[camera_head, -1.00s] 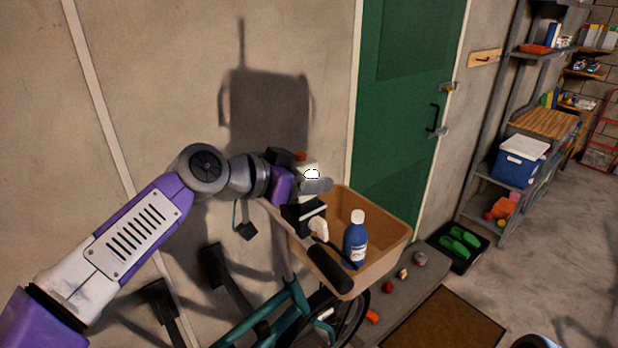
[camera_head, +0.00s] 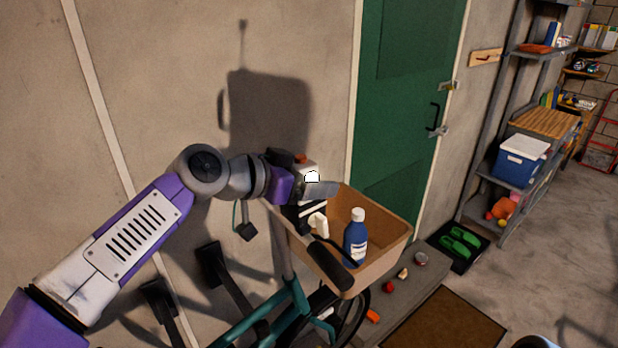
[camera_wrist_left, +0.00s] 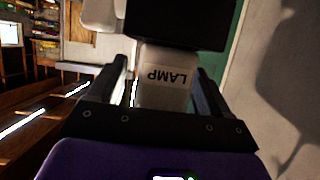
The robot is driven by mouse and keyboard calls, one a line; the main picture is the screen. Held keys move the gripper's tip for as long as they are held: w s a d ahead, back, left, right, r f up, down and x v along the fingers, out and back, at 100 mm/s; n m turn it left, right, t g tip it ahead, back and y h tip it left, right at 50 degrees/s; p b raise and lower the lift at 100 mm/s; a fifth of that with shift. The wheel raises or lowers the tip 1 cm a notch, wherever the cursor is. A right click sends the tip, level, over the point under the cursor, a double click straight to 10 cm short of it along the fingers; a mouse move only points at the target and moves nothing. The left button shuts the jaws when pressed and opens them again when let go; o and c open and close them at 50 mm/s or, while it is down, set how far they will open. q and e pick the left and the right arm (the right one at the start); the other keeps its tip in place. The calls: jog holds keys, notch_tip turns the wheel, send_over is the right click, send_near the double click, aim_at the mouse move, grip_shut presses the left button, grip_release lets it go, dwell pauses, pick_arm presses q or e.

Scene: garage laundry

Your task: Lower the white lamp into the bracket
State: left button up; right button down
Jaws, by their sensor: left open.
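The white lamp (camera_wrist_left: 163,88), marked LAMP, stands between the two fingers of my left gripper (camera_wrist_left: 162,70) in the left wrist view. The fingers are open, one on each side of it. In the head view my left gripper (camera_head: 320,188) is beside the lamp's white body (camera_head: 311,176), at the bicycle's front. A black part, seemingly the bracket (camera_head: 303,216), is just below the gripper. A black block (camera_wrist_left: 176,22) is beyond the lamp in the wrist view. How far the lamp sits in the bracket is hidden. My right gripper is out of view.
A tan basket (camera_head: 380,262) with a blue bottle (camera_head: 355,240) is right beside the gripper. The teal bicycle frame (camera_head: 270,318) is below, close to the wall. A green door (camera_head: 400,110) is behind. A low grey ledge (camera_head: 415,285) holds small items.

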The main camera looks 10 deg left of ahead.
pick_arm(q)
jog(key=v, duration=0.7)
jog(key=shift+s+a+r, duration=0.15)
jog(key=shift+s, duration=0.1)
